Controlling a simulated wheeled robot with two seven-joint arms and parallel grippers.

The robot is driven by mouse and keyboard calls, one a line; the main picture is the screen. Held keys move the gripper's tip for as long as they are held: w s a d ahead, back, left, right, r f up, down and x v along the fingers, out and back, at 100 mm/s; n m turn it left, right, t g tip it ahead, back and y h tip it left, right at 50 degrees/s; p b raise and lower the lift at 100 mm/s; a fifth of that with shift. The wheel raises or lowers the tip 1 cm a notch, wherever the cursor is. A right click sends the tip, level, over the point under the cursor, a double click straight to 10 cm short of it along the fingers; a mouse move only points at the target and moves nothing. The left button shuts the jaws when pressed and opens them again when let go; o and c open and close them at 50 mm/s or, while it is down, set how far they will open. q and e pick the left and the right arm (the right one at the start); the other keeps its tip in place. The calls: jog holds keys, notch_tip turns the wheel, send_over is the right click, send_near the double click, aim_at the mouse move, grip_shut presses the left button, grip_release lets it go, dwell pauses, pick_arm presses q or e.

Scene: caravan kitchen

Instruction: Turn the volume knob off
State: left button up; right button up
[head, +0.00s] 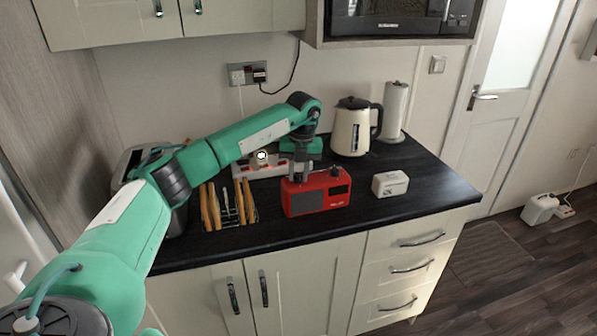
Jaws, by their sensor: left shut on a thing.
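A red radio (316,193) with a dark front panel stands near the front edge of the black worktop. A dark knob (335,171) shows at the right end of its top. My left gripper (301,176) points straight down onto the left part of the radio's top and is shut on a knob there. The fingers hide that knob, so its setting cannot be seen. My right gripper is not in view.
A toast rack (228,207) stands close to the left of the radio, and a small white box (390,184) to the right. A cream kettle (351,130) and a paper towel roll (395,108) stand behind. The worktop's right end (440,187) is clear.

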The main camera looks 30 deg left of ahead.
pick_arm(q)
jog(key=shift+n, duration=0.6)
jog(key=o, duration=1)
jog(key=shift+r, duration=0.5)
notch_tip(320, 180, up, 13)
jog(key=b, duration=0.2)
jog(key=shift+w+d, duration=0.25)
jog(key=shift+d, duration=0.1)
jog(key=shift+f, duration=0.1)
